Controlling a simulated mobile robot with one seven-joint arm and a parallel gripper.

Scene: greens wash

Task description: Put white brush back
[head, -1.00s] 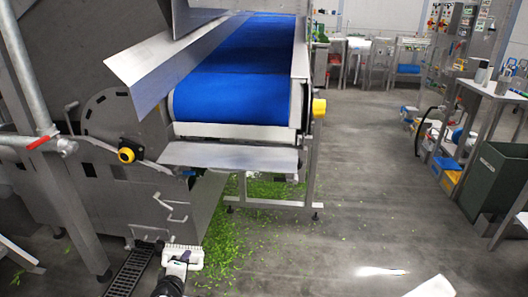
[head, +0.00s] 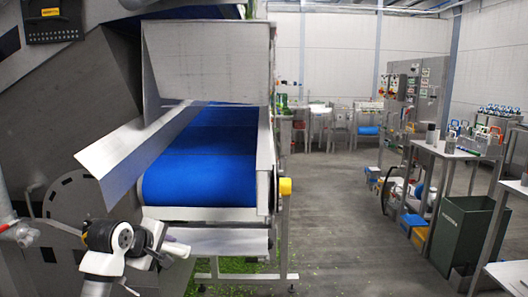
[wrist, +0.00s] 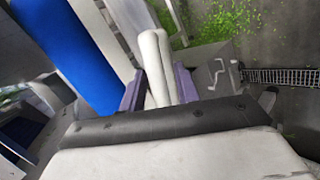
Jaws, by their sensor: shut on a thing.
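My gripper (wrist: 159,80) shows in the wrist view with its two purple fingers shut on the white brush (wrist: 154,52). The brush's pale handle stands up between the fingers; the rest of it is hard to make out. In the head view, my gripper (head: 158,250) is at the lower left, raised in front of the conveyor's lower end. There the brush is small and partly hidden by my wrist. Its place of storage cannot be told for certain from these frames.
The blue conveyor belt (head: 205,175) and its steel frame stand close ahead on the left. Green scraps (head: 238,265) lie on the floor beneath. At right are a green bin (head: 462,232), a steel table (head: 447,150) and a control cabinet (head: 415,92). The middle floor is clear.

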